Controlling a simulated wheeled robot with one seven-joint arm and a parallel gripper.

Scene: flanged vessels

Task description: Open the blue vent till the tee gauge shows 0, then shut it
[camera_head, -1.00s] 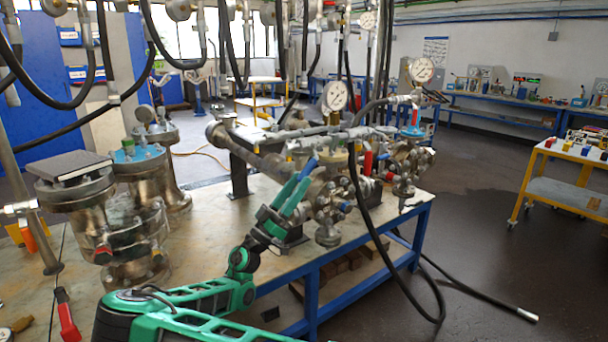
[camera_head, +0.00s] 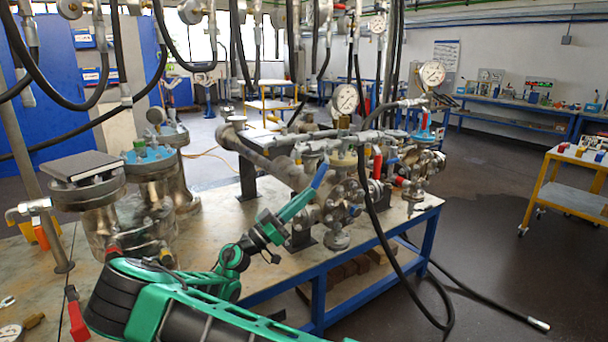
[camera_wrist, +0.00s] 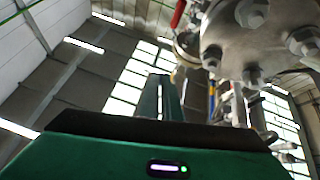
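A blue lever handle (camera_head: 320,173) stands tilted on the piping at the middle of the bench in the head view, by the tip of my green gripper (camera_head: 308,194). I cannot tell whether they touch. A second small blue handle (camera_head: 355,210) sits lower right among the flanged valves. Which one is the vent is unclear. A white dial gauge (camera_head: 345,98) stands on the pipework, and another gauge (camera_head: 432,73) is farther right; their needles are too small to read. In the wrist view my gripper's fingers (camera_wrist: 161,97) point upward, with no object clearly between them.
A bolted flange (camera_wrist: 250,35) is close to the right of my fingers in the wrist view. Red handles (camera_head: 377,165) stand by the gauge. Black hoses (camera_head: 375,215) hang before the bench. Flanged vessels (camera_head: 150,185) stand left. The floor right of the bench is mostly clear.

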